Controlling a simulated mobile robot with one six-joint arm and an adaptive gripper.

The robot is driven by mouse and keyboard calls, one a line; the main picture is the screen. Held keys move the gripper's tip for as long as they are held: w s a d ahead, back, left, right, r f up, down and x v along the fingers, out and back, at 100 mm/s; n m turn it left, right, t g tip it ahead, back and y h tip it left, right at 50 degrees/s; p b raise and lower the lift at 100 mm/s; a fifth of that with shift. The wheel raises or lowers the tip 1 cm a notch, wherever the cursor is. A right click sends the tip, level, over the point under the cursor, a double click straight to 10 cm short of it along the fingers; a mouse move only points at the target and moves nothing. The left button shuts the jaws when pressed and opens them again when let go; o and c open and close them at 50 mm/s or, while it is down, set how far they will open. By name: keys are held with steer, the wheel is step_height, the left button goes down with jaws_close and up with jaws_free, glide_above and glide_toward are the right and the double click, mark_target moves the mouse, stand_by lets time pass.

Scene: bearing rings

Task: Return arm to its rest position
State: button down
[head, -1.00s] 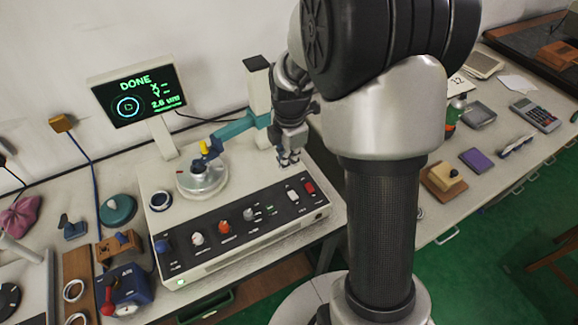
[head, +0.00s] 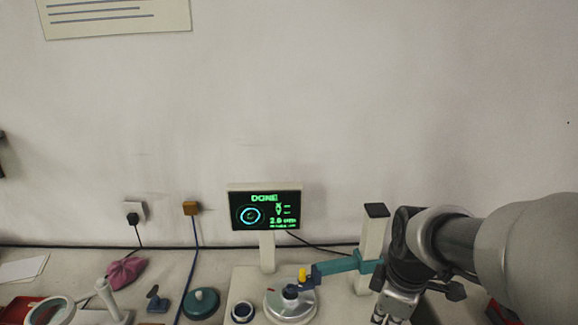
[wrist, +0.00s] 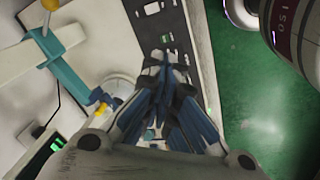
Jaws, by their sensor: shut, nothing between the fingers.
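My arm reaches in from the right in the head view. The machine's screen (head: 266,211) reads DONE in green. Its round silver spindle plate (head: 290,306) stands below the screen, with the teal arm (head: 338,266) reaching over it from a pale post (head: 370,235).
On the bench left of the machine are a teal round piece (head: 201,304), a pink cloth (head: 126,271) and a ring-shaped lens (head: 50,312). The green floor (wrist: 235,95) shows at right in the wrist view.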

steer(key=s+a+r+m+t, duration=0.1)
steer(key=s+a+r+m, duration=0.1)
steer(key=s+m, duration=0.4)
steer(key=s+a+r+m+t, duration=0.1)
steer(key=s+r+m, duration=0.3)
steer(key=s, duration=0.5)
steer(key=shift+a+m+t, duration=0.3)
steer(key=shift+a+m, duration=0.55)
steer(key=shift+m, duration=0.15)
